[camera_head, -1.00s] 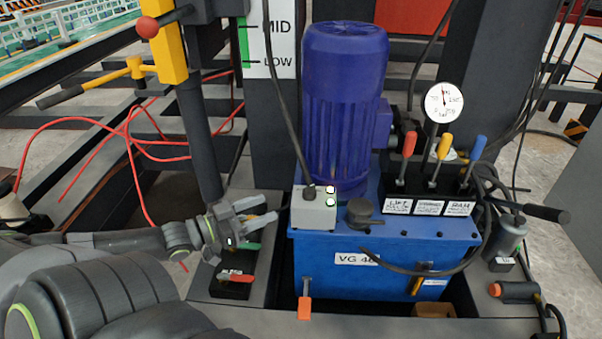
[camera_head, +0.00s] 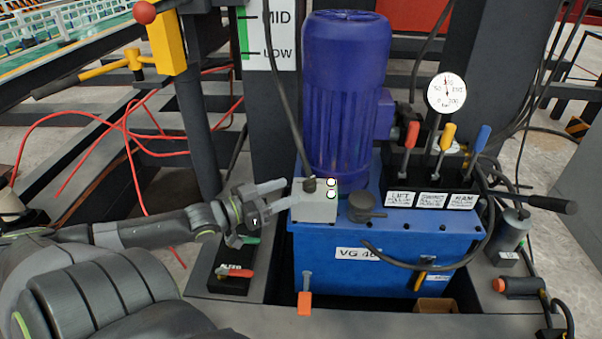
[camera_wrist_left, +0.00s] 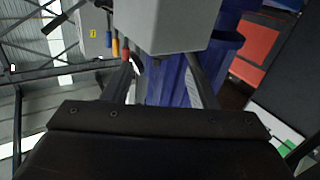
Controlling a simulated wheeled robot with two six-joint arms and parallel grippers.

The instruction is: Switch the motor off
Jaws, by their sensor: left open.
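The blue motor (camera_head: 345,95) stands upright on a blue tank (camera_head: 335,275). A grey switch box (camera_head: 314,206) sits on the tank's front left corner, with a dark knob (camera_head: 309,185) on top and two small lit spots (camera_head: 331,188) at its right. My left gripper (camera_head: 284,195) is at the box's left side, open, its fingers pointing at it. In the left wrist view the grey box (camera_wrist_left: 170,25) is just ahead, between and beyond the fingers of the gripper (camera_wrist_left: 165,75). Whether a finger touches the box I cannot tell. My right gripper is not in view.
Three levers, red (camera_head: 411,135), yellow (camera_head: 447,136) and blue (camera_head: 482,138), rise from a labelled block right of the motor. A round gauge (camera_head: 446,94) stands behind them. A small black block with a red handle (camera_head: 236,273) lies below my left gripper. A black cable rises from the box.

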